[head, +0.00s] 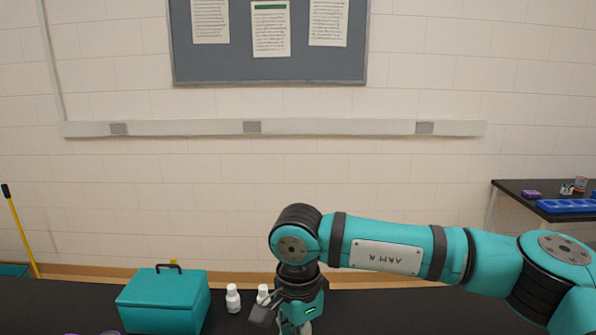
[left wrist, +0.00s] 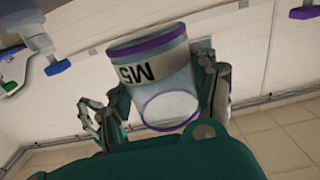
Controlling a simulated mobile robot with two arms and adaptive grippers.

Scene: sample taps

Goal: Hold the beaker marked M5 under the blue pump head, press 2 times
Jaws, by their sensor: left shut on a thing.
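The beaker marked M5 (left wrist: 150,72) fills the middle of the left wrist view, tilted in the picture, with purple bands at its rim and base. My left gripper (left wrist: 155,97) is shut on it, one finger at each side. A blue piece under a grey fitting (left wrist: 57,67) shows at upper left, and a blue-violet disc (left wrist: 306,12) at upper right. My left gripper is outside the head view.
In the head view, a teal box with a black handle (head: 165,301) and two white bottles (head: 233,299) stand on the black bench, left of my right gripper. A side table (head: 515,197) with a blue tray (head: 568,206) is far right. A green piece (left wrist: 9,86) shows in the left wrist view.

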